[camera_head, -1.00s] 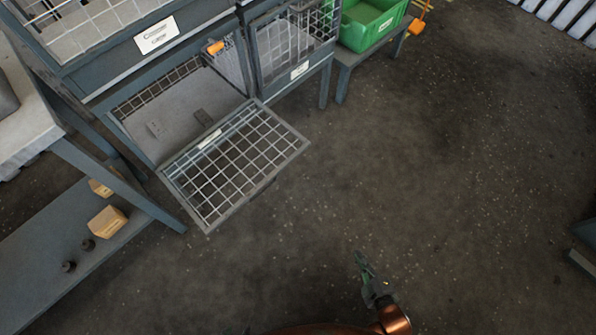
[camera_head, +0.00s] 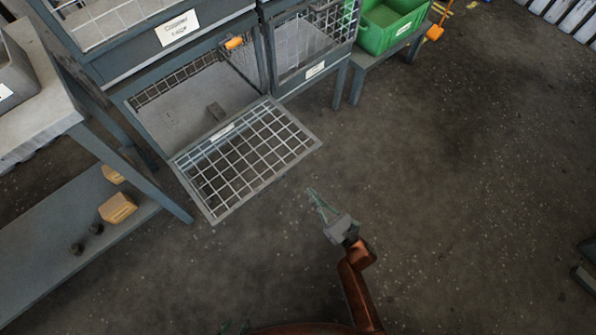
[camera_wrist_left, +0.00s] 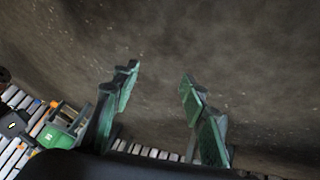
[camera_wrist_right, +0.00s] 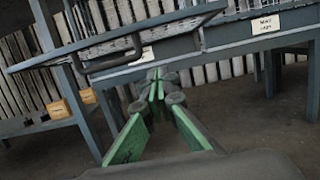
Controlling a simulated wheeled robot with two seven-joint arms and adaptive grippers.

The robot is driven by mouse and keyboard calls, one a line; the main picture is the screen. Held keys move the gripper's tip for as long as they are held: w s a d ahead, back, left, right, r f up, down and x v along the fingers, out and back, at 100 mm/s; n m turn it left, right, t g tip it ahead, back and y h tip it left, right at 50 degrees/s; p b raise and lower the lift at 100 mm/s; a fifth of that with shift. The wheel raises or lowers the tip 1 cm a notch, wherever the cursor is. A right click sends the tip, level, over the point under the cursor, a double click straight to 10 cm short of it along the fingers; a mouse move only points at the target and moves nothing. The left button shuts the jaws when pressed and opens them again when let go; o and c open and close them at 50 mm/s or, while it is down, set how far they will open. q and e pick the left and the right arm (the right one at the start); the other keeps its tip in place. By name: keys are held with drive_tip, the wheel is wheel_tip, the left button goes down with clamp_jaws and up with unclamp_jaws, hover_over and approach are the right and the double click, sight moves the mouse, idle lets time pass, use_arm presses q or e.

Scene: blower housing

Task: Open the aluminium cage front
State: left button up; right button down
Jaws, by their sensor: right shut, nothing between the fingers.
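A wire-mesh cage front (camera_head: 245,160) hangs open in the head view, swung down and outward from the lower cage (camera_head: 190,112). Its outer edge reaches over the floor. In the right wrist view the panel (camera_wrist_right: 150,27) shows at the top with a dark bar handle (camera_wrist_right: 110,55). My right gripper (camera_head: 315,198) is shut and empty, apart from the panel, just beyond its outer right corner. It also shows in the right wrist view (camera_wrist_right: 158,88). My left gripper (camera_head: 235,328) barely shows at the bottom edge. In the left wrist view (camera_wrist_left: 160,85) it is open and empty above the floor.
A second mesh-fronted cage (camera_head: 305,40) stands to the right, beside a green bin (camera_head: 385,25) on a stand. A grey bench (camera_head: 80,135) with small boxes (camera_head: 117,208) on its lower shelf stands left.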

use_arm(q)
drive_tip(key=shift+w+a+f+t+b, duration=0.1)
drive_tip(key=shift+a+f+t+b, duration=0.2)
drive_tip(key=shift+f+b, duration=0.35)
drive_tip(key=shift+a+f+t+b, duration=0.2)
drive_tip(key=shift+f+t+b, duration=0.1)
drive_tip(key=shift+f, duration=0.65)
use_arm(e)
drive_tip(key=w+a+r, duration=0.4)
drive_tip(key=w+r, duration=0.1)
drive_tip(key=w, duration=0.1)
drive_tip(key=shift+a+r, duration=0.2)
drive_tip(key=shift+r, duration=0.1)
use_arm(q)
drive_tip(key=shift+r, duration=0.15)
use_arm(e)
drive_tip(key=shift+d+r, duration=0.1)
